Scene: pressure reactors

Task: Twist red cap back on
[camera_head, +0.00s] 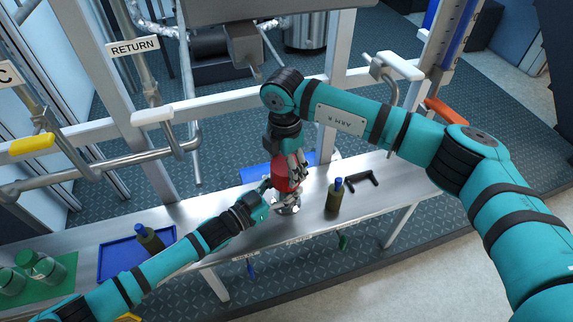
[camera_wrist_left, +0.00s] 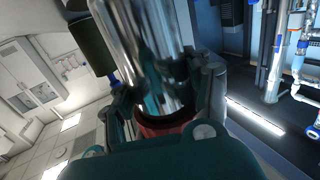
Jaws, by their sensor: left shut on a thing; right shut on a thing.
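The red cap (camera_head: 285,178) sits at the top of the shiny metal vessel (camera_head: 287,209) on the steel bench. My right gripper (camera_head: 293,172) points down from above and is shut on the red cap, its fingers partly covering it. My left gripper (camera_head: 268,194) comes in from the left and is shut on the vessel just below the cap. In the left wrist view the metal vessel (camera_wrist_left: 143,45) stands between my left gripper's fingers (camera_wrist_left: 168,105), with part of the red cap (camera_wrist_left: 160,129) below it in the picture. The seating of the cap on the vessel is hidden.
A dark bottle with a blue cap (camera_head: 334,196) and a black handle-like piece (camera_head: 361,181) stand to the right on the bench (camera_head: 310,222). A blue tray (camera_head: 121,261) with another bottle (camera_head: 149,239) and a green mat (camera_head: 62,268) with glass jars lie left. Pipes and frame posts rise behind.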

